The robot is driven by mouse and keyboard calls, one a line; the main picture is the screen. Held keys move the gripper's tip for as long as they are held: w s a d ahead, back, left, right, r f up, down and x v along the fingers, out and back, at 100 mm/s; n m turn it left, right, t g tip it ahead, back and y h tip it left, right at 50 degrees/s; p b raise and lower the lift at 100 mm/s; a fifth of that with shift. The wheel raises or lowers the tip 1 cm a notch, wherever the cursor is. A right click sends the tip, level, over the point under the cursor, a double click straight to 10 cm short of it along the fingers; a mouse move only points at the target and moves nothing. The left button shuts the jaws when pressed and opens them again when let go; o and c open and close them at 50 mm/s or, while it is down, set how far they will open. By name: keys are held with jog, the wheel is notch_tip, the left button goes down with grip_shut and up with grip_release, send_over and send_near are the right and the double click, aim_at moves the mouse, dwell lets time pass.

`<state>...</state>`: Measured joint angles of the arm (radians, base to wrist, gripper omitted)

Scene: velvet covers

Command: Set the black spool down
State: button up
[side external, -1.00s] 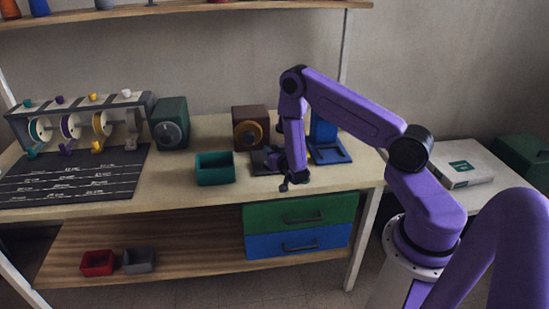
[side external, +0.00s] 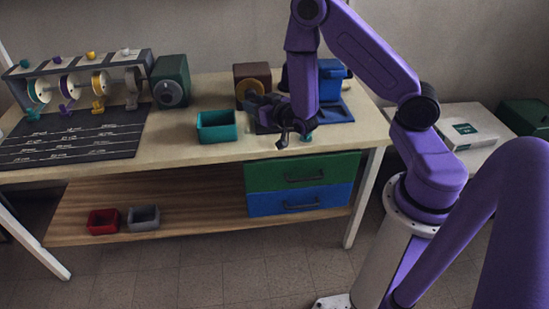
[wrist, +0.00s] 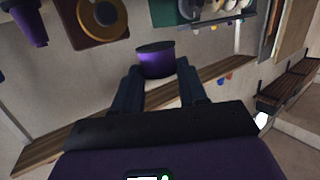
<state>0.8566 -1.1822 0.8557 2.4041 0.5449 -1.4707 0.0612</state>
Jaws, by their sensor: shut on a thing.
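My gripper (side external: 293,136) hangs over the front edge of the workbench (side external: 213,153), above the green drawer. In the wrist view its two dark fingers (wrist: 157,78) are closed on the sides of a short cylinder (wrist: 156,62), which I take for the black spool. Its end looks black, but its side looks purple. In the side view the spool is too small and dark to separate from the fingers. I cannot tell whether it touches the bench.
A teal open bin (side external: 217,128) stands left of my gripper. A brown box with a round front (side external: 250,88) and a blue stand (side external: 333,110) are behind it. A spool rack (side external: 80,80), dark marked mat (side external: 70,138) and green box (side external: 171,82) are further left. The bench front is mostly clear.

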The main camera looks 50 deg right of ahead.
jog(key=s+a+r+n+y, duration=0.2)
jog(key=s+a+y, duration=0.1)
jog(key=a, duration=0.4)
jog(key=shift+s+n+t+y, duration=0.3)
jog(key=w+d+f+m+g+h, duration=0.1)
jog(key=w+d+m+h, duration=0.1)
jog(key=d, duration=0.4)
jog(key=w+d+f+m+g+h, duration=0.1)
jog(key=w+d+f+m+h, duration=0.1)
jog(key=d+h, duration=0.2)
jog(key=w+d+f+m+h, duration=0.1)
jog(key=d+f+m+h, duration=0.1)
jog(key=d, duration=0.8)
jog(key=shift+w+m+g+h, duration=0.4)
jog(key=shift+a+f, duration=0.1)
jog(key=shift+f, duration=4.8)
jog(key=shift+f, duration=0.2)
jog(key=o, duration=1)
